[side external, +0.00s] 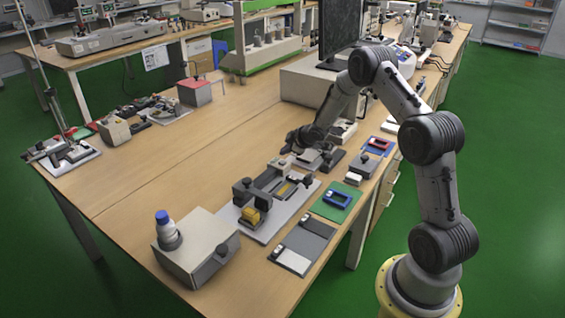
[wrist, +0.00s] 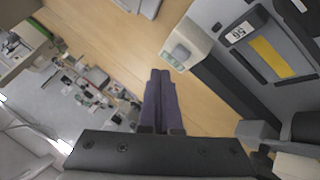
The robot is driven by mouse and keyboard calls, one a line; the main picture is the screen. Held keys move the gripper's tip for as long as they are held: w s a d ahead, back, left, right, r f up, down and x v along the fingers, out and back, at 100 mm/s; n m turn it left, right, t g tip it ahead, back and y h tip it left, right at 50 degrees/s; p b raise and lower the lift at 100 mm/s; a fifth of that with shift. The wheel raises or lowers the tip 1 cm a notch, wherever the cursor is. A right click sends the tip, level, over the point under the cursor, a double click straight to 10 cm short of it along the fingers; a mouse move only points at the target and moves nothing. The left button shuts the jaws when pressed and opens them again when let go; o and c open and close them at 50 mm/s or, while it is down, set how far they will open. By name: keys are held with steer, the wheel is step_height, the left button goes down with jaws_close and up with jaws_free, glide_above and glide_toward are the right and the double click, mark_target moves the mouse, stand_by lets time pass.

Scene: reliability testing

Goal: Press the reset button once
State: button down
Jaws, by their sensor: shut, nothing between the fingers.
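My gripper (wrist: 160,75) points into the wrist view with its two dark fingers together and nothing between them. To the right of the fingertips is a beige block (wrist: 170,43) with a small grey raised square (wrist: 180,52) on it; I cannot read a label that marks it as the reset button. The block sits at the edge of a grey fixture (wrist: 225,85) with a number plate and a yellow strip (wrist: 271,57). In the side external view my gripper (side external: 291,146) is over the bench, just behind a grey test fixture (side external: 262,222). Contact with the button does not show.
A green mat (side external: 350,211) and a grey tray (side external: 313,237) lie along the right edge. A monitor (side external: 340,32) stands behind. The left middle of the wooden bench (side external: 190,160) is clear.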

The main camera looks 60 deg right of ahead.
steer(key=shift+f, duration=0.6)
steer(key=shift+f, duration=0.8)
stand_by(2.4)
steer(key=shift+r, duration=0.8)
step_height(320, 180, up, 5)
stand_by(0.7)
stand_by(0.4)
